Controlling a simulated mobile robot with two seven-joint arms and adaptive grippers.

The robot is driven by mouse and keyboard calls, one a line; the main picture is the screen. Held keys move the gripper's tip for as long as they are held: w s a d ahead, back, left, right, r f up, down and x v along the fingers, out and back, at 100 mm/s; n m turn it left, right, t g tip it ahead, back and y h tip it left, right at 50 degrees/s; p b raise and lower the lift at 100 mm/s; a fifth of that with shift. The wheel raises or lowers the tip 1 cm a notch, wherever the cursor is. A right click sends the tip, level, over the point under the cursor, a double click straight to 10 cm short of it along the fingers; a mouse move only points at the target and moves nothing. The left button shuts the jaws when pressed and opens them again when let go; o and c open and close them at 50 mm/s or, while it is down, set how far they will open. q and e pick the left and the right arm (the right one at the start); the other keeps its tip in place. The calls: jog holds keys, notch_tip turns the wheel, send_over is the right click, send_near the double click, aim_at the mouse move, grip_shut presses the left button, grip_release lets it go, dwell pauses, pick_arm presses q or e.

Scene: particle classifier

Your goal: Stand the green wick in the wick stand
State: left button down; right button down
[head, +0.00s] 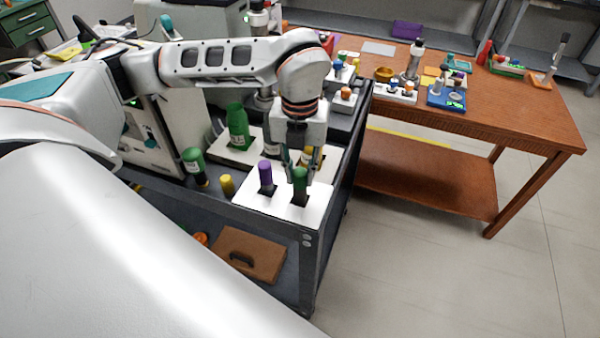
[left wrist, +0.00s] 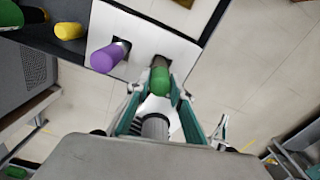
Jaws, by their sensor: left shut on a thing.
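The green wick (head: 300,180) stands roughly upright at a dark square hole of the white wick stand (head: 283,209). My left gripper (head: 297,165) is above the stand and shut on the green wick. In the left wrist view the green wick (left wrist: 160,82) lies between the fingertips (left wrist: 157,92), its far end at the hole in the white stand (left wrist: 185,48). I cannot tell how deep it sits. A purple wick (head: 265,172) stands in the neighbouring hole to the left. My right gripper is not in view.
The stand lies on a dark cart (head: 312,215). A yellow piece (head: 227,185), a green-capped bottle (head: 194,161) and a larger green bottle (head: 238,126) are left of it. A yellow-topped item is partly hidden behind my gripper. A wooden table (head: 520,118) stands at right.

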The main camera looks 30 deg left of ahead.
pick_arm(q)
jog(key=shift+f, duration=0.25)
jog(key=shift+f, duration=0.2)
jog(key=c, duration=1.8)
grip_release()
jog(key=shift+r, duration=0.1)
jog(key=shift+r, duration=0.2)
notch_tip(320, 180, up, 12)
jog(key=shift+f, duration=0.1)
